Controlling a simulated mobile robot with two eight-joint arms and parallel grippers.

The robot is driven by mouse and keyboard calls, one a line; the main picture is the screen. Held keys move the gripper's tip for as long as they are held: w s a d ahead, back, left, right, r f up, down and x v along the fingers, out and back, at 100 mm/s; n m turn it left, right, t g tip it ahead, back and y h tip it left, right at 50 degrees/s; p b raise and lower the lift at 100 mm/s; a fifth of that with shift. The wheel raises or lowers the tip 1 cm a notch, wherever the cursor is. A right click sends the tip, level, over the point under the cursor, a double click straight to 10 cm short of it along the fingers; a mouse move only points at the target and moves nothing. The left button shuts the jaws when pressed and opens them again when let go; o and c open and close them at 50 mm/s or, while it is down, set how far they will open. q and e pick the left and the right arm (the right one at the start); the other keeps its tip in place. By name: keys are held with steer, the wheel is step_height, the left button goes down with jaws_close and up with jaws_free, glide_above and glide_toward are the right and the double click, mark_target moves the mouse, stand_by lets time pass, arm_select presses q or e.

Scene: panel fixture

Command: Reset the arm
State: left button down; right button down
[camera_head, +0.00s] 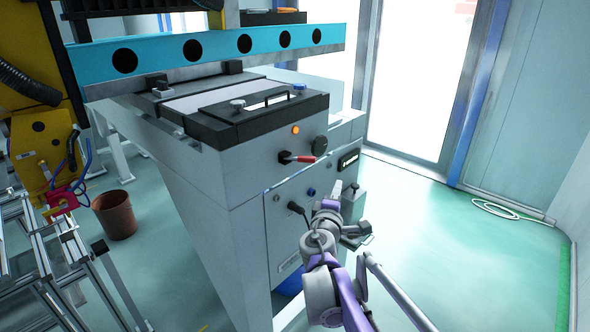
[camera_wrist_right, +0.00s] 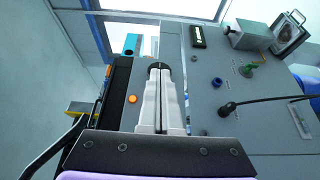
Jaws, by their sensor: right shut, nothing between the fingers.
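My right gripper (camera_head: 337,188) is in front of the grey panel cabinet (camera_head: 240,245) in the head view, at the end of my purple and white arm. In the right wrist view the two pale fingers of my right gripper (camera_wrist_right: 160,85) lie side by side, shut with nothing between them. They point toward the panel face, and their tips overlap a black round knob (camera_wrist_right: 157,66) in the picture. Whether they touch it I cannot tell. The panel also has an orange light (camera_head: 295,129) and a red-handled switch (camera_head: 300,158). My left gripper does not show.
A teal beam (camera_head: 215,48) spans the cabinet top. A yellow machine (camera_head: 40,145), a brown bucket (camera_head: 115,214) and metal framing stand at the left. A coiled white hose (camera_head: 495,209) lies on the floor at the right. The floor right of the cabinet is mostly clear.

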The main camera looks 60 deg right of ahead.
steer(key=shift+d, duration=0.1)
steer(key=w+a+f+m+t+y, duration=0.1)
steer(key=w+a+f+y, duration=0.15)
steer(key=a+f, duration=0.4)
steer(key=w+a+f+m+y, duration=0.2)
steer(key=a+f+y, duration=0.1)
steer(key=a, duration=0.6)
steer(key=w+a+f+m+t+y, duration=0.1)
steer(key=w+a+f+y, duration=0.15)
steer(key=a+f, duration=0.4)
steer(key=s+a+f+y, duration=0.1)
steer(key=a+f+y, duration=0.1)
steer(key=a, duration=0.5)
steer(key=s+a+f+g+y, duration=0.1)
steer(key=a+y, duration=0.3)
steer(key=a, duration=0.4)
steer(key=s+a+f+y, duration=0.2)
steer(key=a+f+y, duration=0.1)
steer(key=a, duration=0.5)
steer(key=shift+s+a+f+n, duration=0.15)
steer(key=shift+s+f+n, duration=0.1)
steer(key=shift+f+n, duration=0.15)
steer(key=shift+r, duration=0.1)
